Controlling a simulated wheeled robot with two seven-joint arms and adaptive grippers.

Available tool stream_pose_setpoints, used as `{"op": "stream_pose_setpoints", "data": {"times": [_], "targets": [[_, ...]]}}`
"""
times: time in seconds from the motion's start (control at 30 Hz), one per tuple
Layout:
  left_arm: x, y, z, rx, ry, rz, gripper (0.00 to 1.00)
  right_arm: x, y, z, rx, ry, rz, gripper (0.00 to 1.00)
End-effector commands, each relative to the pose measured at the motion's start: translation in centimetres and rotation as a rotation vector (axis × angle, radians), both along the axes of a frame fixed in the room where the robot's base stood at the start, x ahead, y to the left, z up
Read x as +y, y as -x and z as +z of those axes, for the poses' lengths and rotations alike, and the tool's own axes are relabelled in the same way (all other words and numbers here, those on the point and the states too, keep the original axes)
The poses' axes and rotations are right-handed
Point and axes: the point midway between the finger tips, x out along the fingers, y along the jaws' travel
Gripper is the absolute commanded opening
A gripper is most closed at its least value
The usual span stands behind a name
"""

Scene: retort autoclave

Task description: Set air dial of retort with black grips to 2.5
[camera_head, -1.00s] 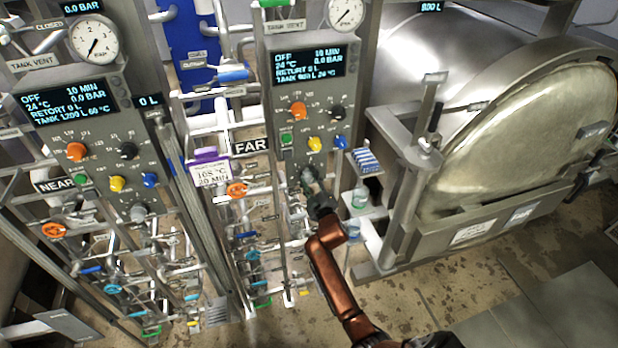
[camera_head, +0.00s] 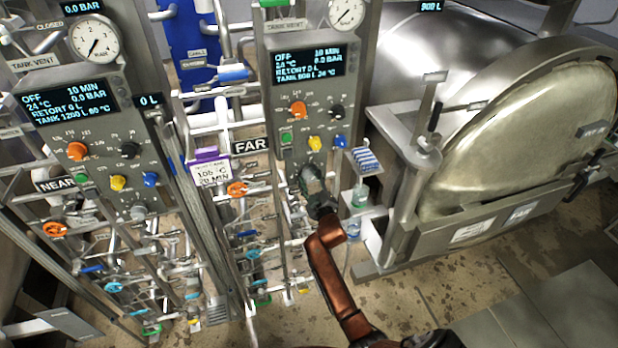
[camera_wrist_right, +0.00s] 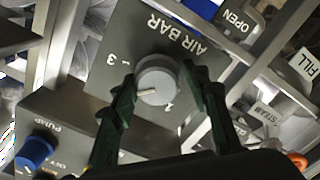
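The grey air dial (camera_wrist_right: 157,78) sits on a dark panel marked AIR BAR in the right wrist view. In the head view my right gripper (camera_head: 313,183) covers the dial at the bottom of the FAR control panel (camera_head: 283,105). The retort (camera_head: 520,125) at the right has black grips by its door. My left gripper is out of view.
A blue PUMP knob (camera_wrist_right: 35,150) is near the dial. Orange (camera_head: 298,108), black (camera_head: 336,111), yellow (camera_head: 315,143) and blue (camera_head: 340,141) knobs sit above my gripper. The NEAR panel (camera_head: 70,95) stands left. Pipes and valves crowd below; the floor at right is open.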

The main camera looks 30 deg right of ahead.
Motion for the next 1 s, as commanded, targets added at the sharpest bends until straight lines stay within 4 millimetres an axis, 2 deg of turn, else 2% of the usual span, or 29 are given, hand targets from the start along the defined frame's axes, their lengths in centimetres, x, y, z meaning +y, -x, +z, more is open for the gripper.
{"op": "stream_pose_setpoints", "data": {"times": [0.1, 0.33, 0.47, 0.57, 0.9, 1.0], "targets": [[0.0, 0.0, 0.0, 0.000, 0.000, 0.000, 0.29, 0.0, 0.0, 0.1, -0.001, 0.001, 0.000, 0.51], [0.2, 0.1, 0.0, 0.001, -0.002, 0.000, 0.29, 0.0, 0.0, 0.2, -0.003, 0.002, 0.000, 0.51], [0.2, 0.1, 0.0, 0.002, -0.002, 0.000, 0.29, 0.1, 0.7, 0.1, -0.002, 0.002, -0.001, 0.51], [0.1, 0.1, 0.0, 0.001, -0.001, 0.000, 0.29, 0.4, 2.2, 0.1, -0.002, 0.002, -0.001, 0.51], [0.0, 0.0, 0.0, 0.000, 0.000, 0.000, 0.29, 2.1, 8.9, 0.0, -0.001, 0.001, 0.000, 0.51], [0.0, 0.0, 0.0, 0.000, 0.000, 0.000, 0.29, 2.5, 10.3, 0.1, 0.000, 0.001, -0.001, 0.51]]}}
